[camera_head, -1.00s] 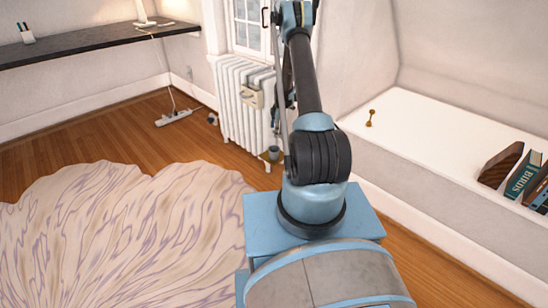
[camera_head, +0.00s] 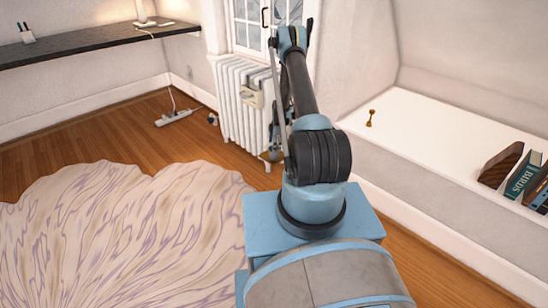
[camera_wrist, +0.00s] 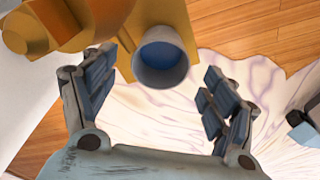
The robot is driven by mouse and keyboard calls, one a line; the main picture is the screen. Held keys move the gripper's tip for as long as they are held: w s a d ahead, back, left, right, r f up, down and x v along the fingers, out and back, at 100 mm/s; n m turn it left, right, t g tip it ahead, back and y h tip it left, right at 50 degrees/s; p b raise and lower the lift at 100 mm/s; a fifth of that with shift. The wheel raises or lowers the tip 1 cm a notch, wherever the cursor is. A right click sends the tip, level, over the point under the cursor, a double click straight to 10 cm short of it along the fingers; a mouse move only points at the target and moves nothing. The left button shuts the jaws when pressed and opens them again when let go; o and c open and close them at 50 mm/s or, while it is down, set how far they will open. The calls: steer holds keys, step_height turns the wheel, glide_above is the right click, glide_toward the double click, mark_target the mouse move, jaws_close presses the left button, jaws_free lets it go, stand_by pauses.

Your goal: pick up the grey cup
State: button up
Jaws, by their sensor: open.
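The grey cup (camera_wrist: 161,62) shows in the wrist view at the upper middle, seen from above into its dark blue inside. It appears to rest on a yellow-gold support (camera_wrist: 165,15). My gripper (camera_wrist: 158,66) is open, with one finger to the left of the cup and one to the right. Gaps show between the fingers and the cup. In the head view my gripper (camera_head: 271,139) is low beside the radiator, largely behind my arm, and I cannot make out the cup clearly there.
A white radiator (camera_head: 237,110) stands just left of the gripper. A pale patterned rug (camera_head: 120,235) covers the floor at left. A white ledge (camera_head: 425,130) with books (camera_head: 523,175) and a small brass object (camera_head: 370,117) is at right. A power strip (camera_head: 174,117) lies on the floor.

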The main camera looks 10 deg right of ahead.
steer(key=shift+a+f, duration=0.15)
steer(key=shift+f, duration=1.8)
steer(key=shift+c, duration=0.3)
steer(key=c, duration=1.1)
steer(key=shift+r, duration=0.1)
step_height(320, 180, up, 18)
steer(key=shift+f, duration=0.1)
